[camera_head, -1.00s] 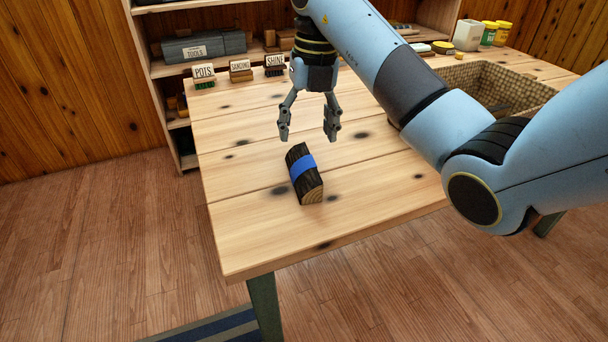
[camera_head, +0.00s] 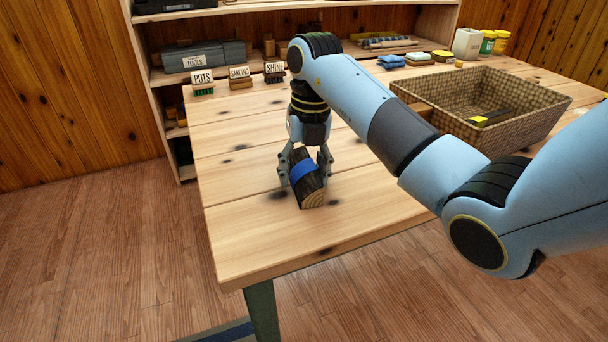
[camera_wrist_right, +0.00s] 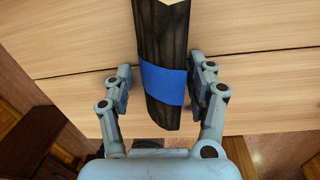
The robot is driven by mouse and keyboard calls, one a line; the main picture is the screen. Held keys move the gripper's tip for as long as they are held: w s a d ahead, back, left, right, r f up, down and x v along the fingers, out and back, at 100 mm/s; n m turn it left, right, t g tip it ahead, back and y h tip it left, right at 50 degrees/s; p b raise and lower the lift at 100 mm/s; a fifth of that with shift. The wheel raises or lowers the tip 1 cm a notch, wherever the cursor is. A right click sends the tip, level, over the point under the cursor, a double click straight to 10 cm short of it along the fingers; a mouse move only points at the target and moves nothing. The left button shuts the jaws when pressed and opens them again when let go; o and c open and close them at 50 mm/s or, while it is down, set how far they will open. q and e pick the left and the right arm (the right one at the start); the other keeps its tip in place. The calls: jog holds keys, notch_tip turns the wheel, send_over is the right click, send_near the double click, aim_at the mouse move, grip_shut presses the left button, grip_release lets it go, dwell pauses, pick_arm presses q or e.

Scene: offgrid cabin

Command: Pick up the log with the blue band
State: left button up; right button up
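The log with the blue band (camera_head: 309,187) lies on the wooden table, dark-barked with a pale cut end facing me. My right gripper (camera_head: 305,171) is lowered around it, one finger on each side near the blue band. In the right wrist view the log (camera_wrist_right: 160,45) lies between the two fingers (camera_wrist_right: 165,85) of my right gripper. My left gripper is not in view.
A wicker basket (camera_head: 447,125) holding a dark tool with a yellow part stands on the table at right. Labelled brushes (camera_head: 239,78) line the table's back edge. A shelf (camera_head: 165,73) stands behind. The table's front left (camera_head: 245,235) is clear.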

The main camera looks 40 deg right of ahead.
aim_at(306, 169)
jog(key=c, duration=1)
jog(key=shift+o, duration=0.2)
jog(key=shift+r, duration=0.55)
jog(key=r, duration=0.2)
jog(key=r+p, duration=0.1)
jog(key=shift+s+d+r, duration=0.25)
jog(key=shift+r, duration=0.05)
jog(key=s+d+r, duration=0.1)
jog(key=s+r, duration=0.1)
jog(key=s, duration=0.1)
jog(key=s+d+r+p, duration=0.1)
jog(key=s+d+r, duration=0.1)
jog(key=s, duration=0.1)
jog(key=s+d+r+p, duration=0.1)
jog(key=s+d+r, duration=0.1)
jog(key=s, duration=0.1)
jog(key=shift+s+d+r, duration=0.2)
jog(key=shift+s, duration=0.05)
